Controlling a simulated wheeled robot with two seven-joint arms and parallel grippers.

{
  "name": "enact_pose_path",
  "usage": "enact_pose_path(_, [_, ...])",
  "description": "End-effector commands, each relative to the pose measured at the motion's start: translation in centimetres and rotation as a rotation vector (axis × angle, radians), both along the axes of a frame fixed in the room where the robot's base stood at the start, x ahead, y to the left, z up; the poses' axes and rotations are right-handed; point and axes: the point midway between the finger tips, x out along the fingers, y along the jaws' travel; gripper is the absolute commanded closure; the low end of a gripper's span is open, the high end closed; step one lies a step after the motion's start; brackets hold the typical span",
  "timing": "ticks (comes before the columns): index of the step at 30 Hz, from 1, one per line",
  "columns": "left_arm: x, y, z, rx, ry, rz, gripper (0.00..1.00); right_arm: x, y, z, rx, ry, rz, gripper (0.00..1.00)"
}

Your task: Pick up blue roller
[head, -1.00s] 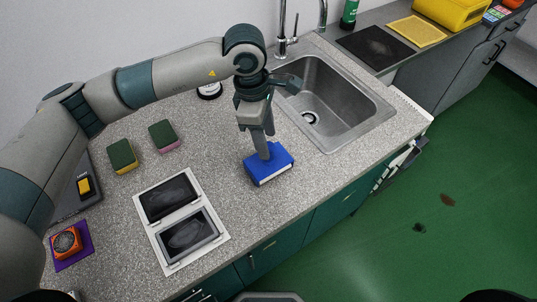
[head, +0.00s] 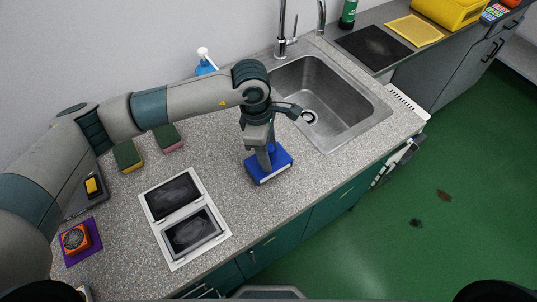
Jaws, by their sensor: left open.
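A blue block-like thing (head: 281,170) with a pale front side lies on the speckled countertop, left of the sink. It is the only blue thing at my gripper and seems to be the blue roller, though its shape is partly hidden. My left gripper (head: 264,168) points down over it, its fingertips at its top. The jaws are open; I cannot tell whether they touch it. A bit of blue also shows beside the fingers. My right gripper is not in view.
A metal sink (head: 335,105) lies to the right. A white-framed double panel (head: 207,252) lies to the left, with two sponges (head: 128,156) behind it. An orange device (head: 75,239) sits on a purple mat. A blue bottle (head: 205,68) with white top stands behind my arm.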

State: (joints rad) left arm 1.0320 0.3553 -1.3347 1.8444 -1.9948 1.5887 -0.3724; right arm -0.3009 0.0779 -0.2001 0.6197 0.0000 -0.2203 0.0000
Motion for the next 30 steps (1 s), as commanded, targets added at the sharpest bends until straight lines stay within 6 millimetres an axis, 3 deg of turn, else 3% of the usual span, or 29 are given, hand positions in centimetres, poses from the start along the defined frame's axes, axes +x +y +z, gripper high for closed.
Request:
enact_pose_path(11, [0.03, -0.02, 0.01, 0.0, -0.001, 0.0, 0.53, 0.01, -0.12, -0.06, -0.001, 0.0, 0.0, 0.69])
enact_pose_path(18, [0.04, -0.02, 0.03, 0.0, -0.001, 0.0, 1.0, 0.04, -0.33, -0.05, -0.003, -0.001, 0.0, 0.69])
enact_pose_path(30, [0.13, -0.07, 0.46, -0.003, -0.003, 0.001, 1.0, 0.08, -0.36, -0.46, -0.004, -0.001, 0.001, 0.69])
